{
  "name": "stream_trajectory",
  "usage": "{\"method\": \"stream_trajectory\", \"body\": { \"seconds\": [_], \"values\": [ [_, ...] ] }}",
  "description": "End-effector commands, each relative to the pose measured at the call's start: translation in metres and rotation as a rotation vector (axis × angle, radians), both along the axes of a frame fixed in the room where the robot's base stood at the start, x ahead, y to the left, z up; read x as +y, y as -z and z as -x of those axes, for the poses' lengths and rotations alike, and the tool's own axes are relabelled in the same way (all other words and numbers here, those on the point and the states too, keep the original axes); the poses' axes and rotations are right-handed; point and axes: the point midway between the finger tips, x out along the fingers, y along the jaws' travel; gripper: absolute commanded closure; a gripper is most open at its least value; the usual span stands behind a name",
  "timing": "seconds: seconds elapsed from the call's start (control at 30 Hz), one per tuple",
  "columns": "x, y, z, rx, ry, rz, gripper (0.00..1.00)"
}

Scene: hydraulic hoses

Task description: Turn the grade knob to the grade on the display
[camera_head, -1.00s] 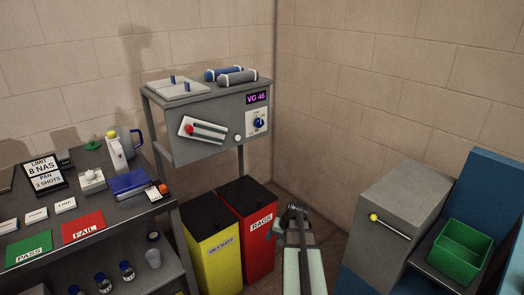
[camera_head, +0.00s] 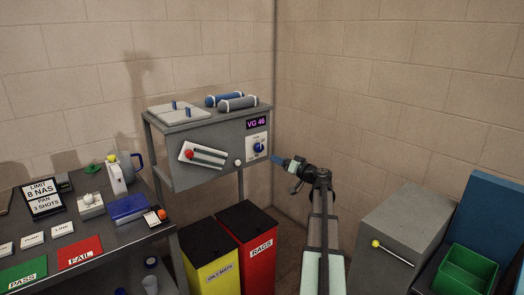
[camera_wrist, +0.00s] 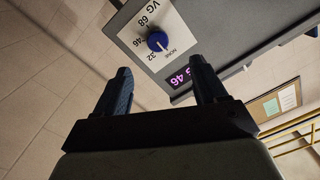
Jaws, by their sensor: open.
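The blue grade knob (camera_head: 259,147) sits on a white plate on the front of the grey cabinet. In the wrist view the knob (camera_wrist: 157,41) is ringed by the marks NONE, 32, 46 and 68, and its pale pointer line seems to face NONE. The display (camera_head: 257,124) above it reads VG 46; it also shows in the wrist view (camera_wrist: 180,77). My gripper (camera_head: 275,159) is just right of the knob plate, pointing at the cabinet. In the wrist view its two dark fingers (camera_wrist: 160,70) are apart and empty, not touching the knob.
A red-handled lever (camera_head: 204,155) and a white button (camera_head: 238,162) are on the cabinet front, left of the knob. Yellow (camera_head: 213,265) and red (camera_head: 259,255) bins stand below. A grey box (camera_head: 400,230) stands right of my arm.

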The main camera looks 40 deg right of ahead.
Motion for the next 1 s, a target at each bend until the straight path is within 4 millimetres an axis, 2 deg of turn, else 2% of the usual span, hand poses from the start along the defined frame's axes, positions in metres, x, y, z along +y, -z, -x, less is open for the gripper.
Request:
{"method": "stream_trajectory", "body": {
  "seconds": [0.2,0.47,0.67,1.0],
  "values": [
    [-0.006,-0.005,0.000,-0.027,0.031,0.197,0.29],
    [-0.007,-0.004,-0.007,-0.027,0.031,0.285,0.29],
    [-0.008,-0.004,-0.034,-0.027,0.029,0.285,0.29],
    [-0.008,-0.004,-0.094,-0.026,0.030,0.284,0.29]
  ]
}}
